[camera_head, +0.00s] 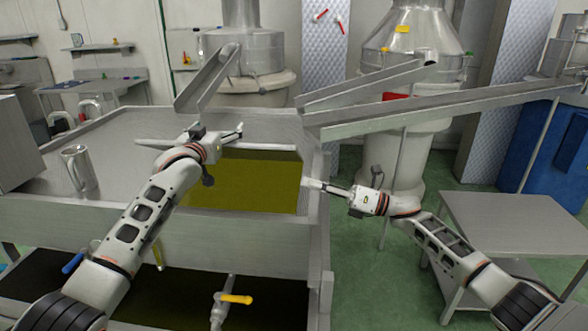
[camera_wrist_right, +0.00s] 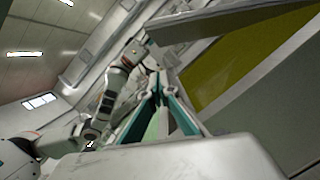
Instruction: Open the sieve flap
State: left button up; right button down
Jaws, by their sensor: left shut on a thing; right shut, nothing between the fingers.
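The sieve flap (camera_head: 262,128) is the grey sheet on top of the steel tank (camera_head: 120,224), with a pale front edge bar. It appears partly raised, with yellow-green liquid (camera_head: 258,180) showing below the bar. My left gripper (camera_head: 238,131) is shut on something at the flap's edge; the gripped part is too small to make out. My right gripper (camera_head: 308,184) is shut and empty at the tank's right wall, below the flap's right end. In the right wrist view its fingers (camera_wrist_right: 158,92) meet, with the flap's edge (camera_wrist_right: 190,20) and the liquid (camera_wrist_right: 238,62) beyond.
A metal mug (camera_head: 77,168) stands on the tank's left side. Steel chutes (camera_head: 450,104) reach over the tank from behind. A yellow-handled valve (camera_head: 235,298) is at the front.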

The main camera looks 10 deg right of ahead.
pick_arm(q)
jog(key=shift+f, duration=0.3)
pick_arm(e)
jog(key=w+a+r, duration=0.5)
jog(key=w+a, duration=0.1)
jog(key=a, duration=0.1)
jog(key=shift+a+r, duration=0.15)
jog(key=shift+a, duration=0.15)
